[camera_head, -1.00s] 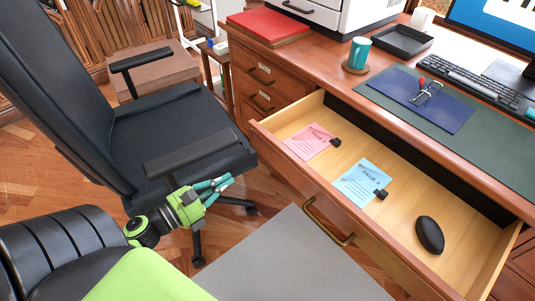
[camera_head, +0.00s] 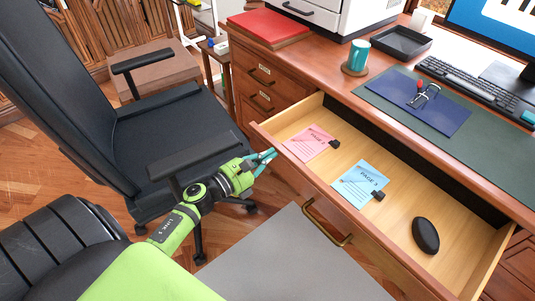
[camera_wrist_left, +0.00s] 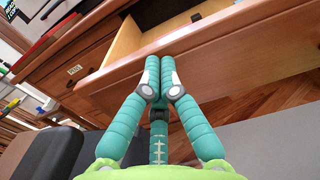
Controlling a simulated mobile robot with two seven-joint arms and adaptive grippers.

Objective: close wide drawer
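The wide drawer (camera_head: 385,244) under the desk top is pulled well out, and its brass handle (camera_head: 328,222) shows on the front. My left gripper (camera_head: 274,154) is just outside the drawer front, near its far left end and left of the handle. In the left wrist view the drawer front (camera_wrist_left: 225,58) runs across just beyond the teal fingertips (camera_wrist_left: 161,75). The fingertips are drawn together with nothing between them. I cannot tell if they touch the wood. My right gripper is not in view.
The drawer holds a pink note (camera_head: 309,143), a blue note (camera_head: 361,184) and a black mouse-shaped object (camera_head: 425,236). A black office chair (camera_head: 165,135) stands close on the left, its armrest beside my left arm. A teal cup (camera_head: 358,55) stands on the desk.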

